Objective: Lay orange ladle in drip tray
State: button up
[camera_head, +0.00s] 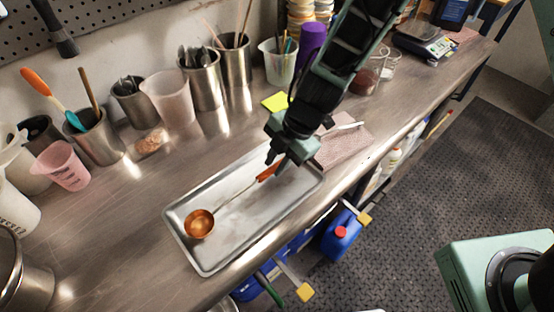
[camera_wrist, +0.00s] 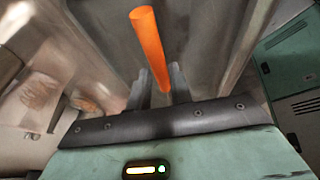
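The orange ladle (camera_head: 199,223) has a copper-coloured bowl, a thin metal shank and an orange handle. Its bowl is over the left part of the drip tray (camera_head: 186,248), a shallow rectangular metal tray on the bench. I cannot tell whether the bowl touches the tray floor. My gripper (camera_head: 277,167) is over the tray's right part, at the handle. In the wrist view the orange handle (camera_wrist: 149,45) runs between the two fingers of my gripper (camera_wrist: 160,86), which are close on both sides of it. The bowl is out of the wrist view.
Metal utensil pots (camera_head: 201,82), a clear beaker (camera_head: 167,98) and a pink measuring cup (camera_head: 63,166) line the back. A yellow note pad (camera_head: 275,102) lies behind the tray. A pinkish cloth (camera_head: 343,148) lies right of it. The bench's front edge runs close before the tray.

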jog(key=o, duration=0.4)
jog(key=shift+c, duration=0.2)
jog(key=s+p+v, duration=0.1)
jog(key=p+v, duration=0.1)
jog(key=v, duration=1.5)
jog(key=shift+w+r+p, duration=0.25)
jog(key=shift+w+p, duration=0.05)
jog(key=shift+w, duration=0.2)
